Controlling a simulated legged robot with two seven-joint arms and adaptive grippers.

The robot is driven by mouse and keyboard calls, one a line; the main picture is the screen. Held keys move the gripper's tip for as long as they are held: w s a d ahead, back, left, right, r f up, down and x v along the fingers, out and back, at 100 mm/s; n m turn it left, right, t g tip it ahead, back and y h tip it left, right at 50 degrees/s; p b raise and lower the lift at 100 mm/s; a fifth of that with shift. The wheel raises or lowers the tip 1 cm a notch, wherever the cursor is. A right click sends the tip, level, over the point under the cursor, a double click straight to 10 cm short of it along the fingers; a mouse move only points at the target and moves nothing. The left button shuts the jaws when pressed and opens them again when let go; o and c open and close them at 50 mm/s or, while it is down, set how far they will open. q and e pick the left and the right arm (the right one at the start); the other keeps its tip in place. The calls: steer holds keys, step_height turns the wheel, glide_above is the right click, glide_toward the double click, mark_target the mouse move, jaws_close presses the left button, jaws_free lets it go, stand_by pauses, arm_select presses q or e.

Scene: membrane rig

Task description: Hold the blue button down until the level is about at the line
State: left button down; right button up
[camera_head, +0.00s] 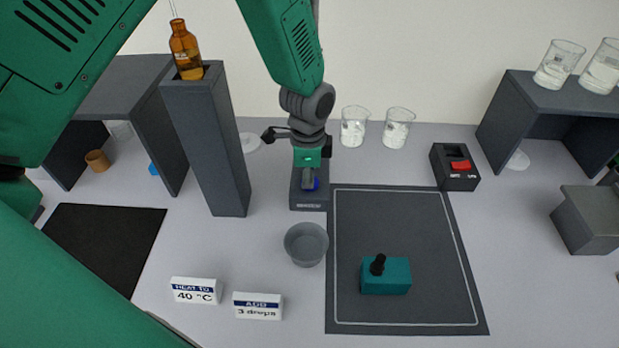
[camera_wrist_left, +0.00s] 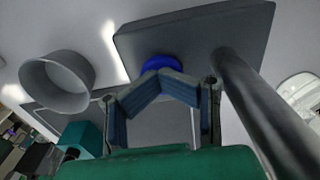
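The blue button (camera_head: 316,184) sits on a dark grey base (camera_head: 308,204) at the middle of the bench. It also shows in the left wrist view (camera_wrist_left: 161,63), just beyond my fingertips. My left gripper (camera_head: 308,174) points down over the button and partly hides it. In the wrist view its two fingers (camera_wrist_left: 160,80) meet in a peak at the button's edge. They look shut with nothing between them. I cannot tell whether the button is pressed down. No level or line can be made out in either view. My right gripper is not in view.
A grey cup (camera_head: 306,243) stands in front of the button base. A tall column (camera_head: 208,145) holding an amber bottle (camera_head: 185,50) is to the left. A teal block (camera_head: 386,277) lies on the dark mat (camera_head: 400,215). A red switch box (camera_head: 455,178) and two beakers (camera_head: 397,128) stand behind.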

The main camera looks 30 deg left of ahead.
arm_select(q)
step_height(320, 180, up, 5)
steer(key=p, duration=0.4)
steer(key=shift+d+f, duration=0.1)
steer(key=shift+w+r+b, duration=0.15)
steer(key=shift+r+b, duration=0.4)
steer(key=shift+r, duration=0.2)
step_height(320, 180, up, 8)
steer(key=b, duration=0.1)
steer(key=shift+f, duration=0.2)
steer(key=shift+a, duration=0.25)
steer(key=shift+s+f, duration=0.1)
steer(key=shift+s, duration=0.1)
